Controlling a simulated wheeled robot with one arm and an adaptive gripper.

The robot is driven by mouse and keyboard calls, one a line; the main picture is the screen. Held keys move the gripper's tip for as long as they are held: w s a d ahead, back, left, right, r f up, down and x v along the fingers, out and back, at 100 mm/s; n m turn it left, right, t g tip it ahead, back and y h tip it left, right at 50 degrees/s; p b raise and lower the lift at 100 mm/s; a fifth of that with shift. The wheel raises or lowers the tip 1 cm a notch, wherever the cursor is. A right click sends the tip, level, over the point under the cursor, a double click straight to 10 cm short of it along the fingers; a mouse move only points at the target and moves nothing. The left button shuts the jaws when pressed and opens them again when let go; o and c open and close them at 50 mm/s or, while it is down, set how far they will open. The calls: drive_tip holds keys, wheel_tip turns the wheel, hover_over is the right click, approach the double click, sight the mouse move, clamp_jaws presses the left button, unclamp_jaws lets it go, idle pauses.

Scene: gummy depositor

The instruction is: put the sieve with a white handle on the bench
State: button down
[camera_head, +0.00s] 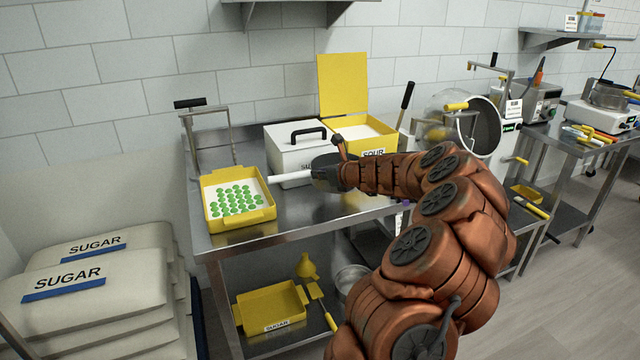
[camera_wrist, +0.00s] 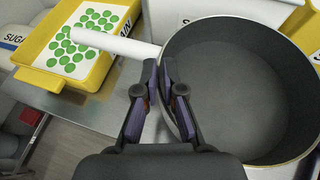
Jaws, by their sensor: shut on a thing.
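The sieve (camera_head: 290,177) has a long white handle pointing left and a round, dark, deep bowl. The bowl fills the right of the wrist view (camera_wrist: 235,85); no mesh holes can be made out. My gripper (camera_wrist: 166,78) is shut on the bowl's rim beside the handle's base. In the head view my gripper (camera_head: 332,170) and arm hide much of the bowl. The sieve is over the steel bench (camera_head: 300,217), right of the yellow tray. I cannot tell whether its underside touches the bench top.
A yellow tray (camera_head: 268,214) with green gummies stands at the bench's left front, close to the handle's tip. A white lidded box (camera_head: 285,160) and an open yellow bin labelled SOUR (camera_head: 375,146) stand behind. Bare steel shows along the front edge.

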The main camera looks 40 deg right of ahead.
sight(322, 187)
drive_tip(key=shift+f, duration=1.7)
drive_tip(key=shift+f, duration=0.6)
drive_tip(key=c, duration=1.3)
unclamp_jaws()
drive_tip(key=shift+o, duration=0.2)
drive_tip(key=shift+r, duration=0.65)
drive_tip(key=v, duration=1.2)
drive_tip(key=shift+b, duration=0.4)
drive_tip(key=shift+a, duration=0.1)
